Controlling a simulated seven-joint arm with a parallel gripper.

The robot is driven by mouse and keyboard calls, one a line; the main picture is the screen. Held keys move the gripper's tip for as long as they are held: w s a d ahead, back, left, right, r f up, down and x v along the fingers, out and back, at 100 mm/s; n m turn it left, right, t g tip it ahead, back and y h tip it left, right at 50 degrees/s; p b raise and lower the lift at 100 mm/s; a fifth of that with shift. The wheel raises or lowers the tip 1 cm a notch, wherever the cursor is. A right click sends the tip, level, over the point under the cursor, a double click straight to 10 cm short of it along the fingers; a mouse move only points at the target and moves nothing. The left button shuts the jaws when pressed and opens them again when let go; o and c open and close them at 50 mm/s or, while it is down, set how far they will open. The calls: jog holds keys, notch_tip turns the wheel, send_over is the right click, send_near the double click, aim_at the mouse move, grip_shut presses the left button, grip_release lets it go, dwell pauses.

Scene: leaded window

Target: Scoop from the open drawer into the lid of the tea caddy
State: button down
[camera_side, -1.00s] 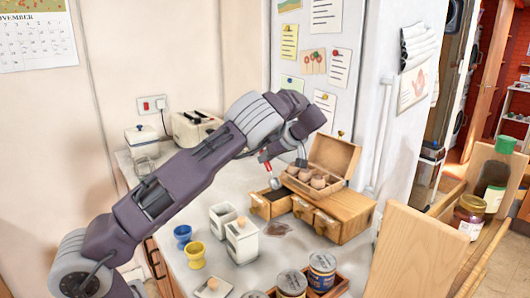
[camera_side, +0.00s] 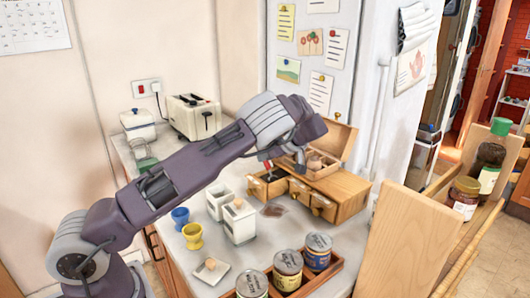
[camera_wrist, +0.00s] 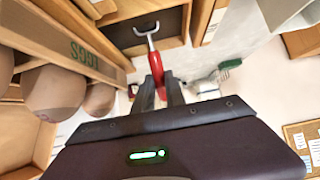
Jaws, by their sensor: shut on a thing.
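My gripper (camera_wrist: 160,92) is shut on the red handle of a scoop (camera_wrist: 157,65). In the wrist view the scoop's pale metal end reaches over the dark inside of the open drawer (camera_wrist: 118,36). The side view shows the red handle (camera_side: 267,167) just above the open drawer (camera_side: 258,190); the scoop's end is hard to make out there. Whether it touches the contents cannot be told. An open white caddy (camera_side: 218,203) stands on the counter beside a lidded white caddy (camera_side: 239,226). A square white lid (camera_side: 207,275) with a wooden knob lies in front.
A wooden box with an open lid (camera_side: 335,140) holds round brown things above the drawers. Blue (camera_side: 180,217) and yellow (camera_side: 193,237) cups stand left of the caddies. A tray of tins (camera_side: 331,271) is at the front. A dark patch (camera_side: 273,210) lies on the counter.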

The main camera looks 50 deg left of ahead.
jog(key=shift+d, duration=0.3)
jog(key=shift+r, duration=0.15)
jog(key=shift+a+r+h, duration=0.35)
jog(key=shift+r+h, duration=0.1)
jog(key=shift+r, duration=0.2)
jog(key=shift+a+r+h, duration=0.35)
jog(key=shift+r+h, duration=0.1)
jog(key=shift+r, duration=0.15)
jog(key=shift+a+r+h, duration=0.85)
jog(key=shift+a+h, duration=0.25)
jog(key=shift+h, duration=0.3)
jog(key=a+h, duration=0.1)
jog(key=h, duration=0.1)
jog(key=a+r+h, duration=0.1)
jog(key=h, duration=0.1)
jog(key=shift+d, duration=0.1)
